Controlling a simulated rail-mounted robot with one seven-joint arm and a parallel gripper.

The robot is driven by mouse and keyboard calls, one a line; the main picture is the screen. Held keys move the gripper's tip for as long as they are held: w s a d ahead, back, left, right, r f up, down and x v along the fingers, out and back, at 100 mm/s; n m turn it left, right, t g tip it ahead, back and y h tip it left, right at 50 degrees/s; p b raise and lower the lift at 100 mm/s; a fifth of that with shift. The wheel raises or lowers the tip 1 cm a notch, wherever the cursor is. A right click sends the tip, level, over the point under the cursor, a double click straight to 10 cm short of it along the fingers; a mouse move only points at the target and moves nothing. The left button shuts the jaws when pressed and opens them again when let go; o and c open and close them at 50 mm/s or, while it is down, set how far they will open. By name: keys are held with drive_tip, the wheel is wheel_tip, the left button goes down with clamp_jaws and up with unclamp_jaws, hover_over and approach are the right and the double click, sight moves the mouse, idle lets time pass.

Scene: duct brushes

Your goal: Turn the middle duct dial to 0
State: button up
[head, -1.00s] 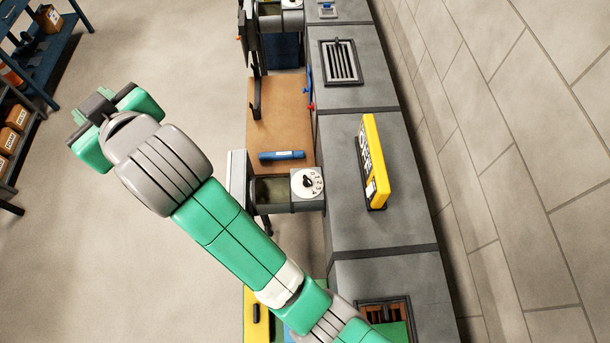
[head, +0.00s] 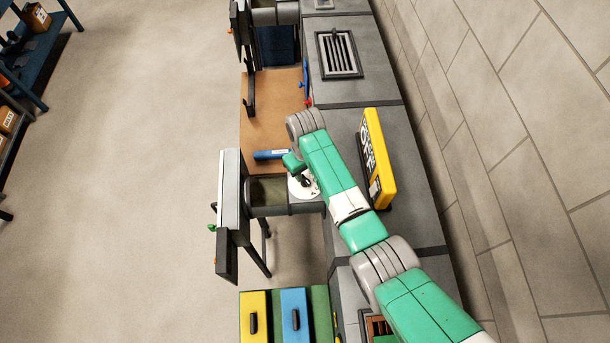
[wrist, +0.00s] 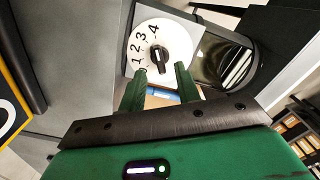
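The white duct dial (head: 296,188) sits on the grey duct in the middle of the head view, partly covered by my gripper (head: 297,168). In the wrist view the dial (wrist: 143,45) shows the numbers 4, 3, 2 and 1 along its left side, with 0 partly behind a finger. A black knob (wrist: 158,57) stands at its centre; I cannot tell for sure which number it points to. My gripper (wrist: 160,70) is open, its two green fingers apart, with the knob seen just beyond the gap between the tips. No contact with the knob is clear.
A yellow sign (head: 378,160) stands on the grey cabinet right of my arm. A blue cylinder (head: 270,155) lies on the brown board (head: 275,95). The duct's open mouth (wrist: 222,60) is right of the dial. Yellow (head: 254,315) and blue (head: 295,315) boxes stand nearer.

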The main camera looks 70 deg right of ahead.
sight(305, 179)
wheel_tip(305, 179, down, 4)
drive_tip(key=shift+r, duration=0.2)
clamp_jaws()
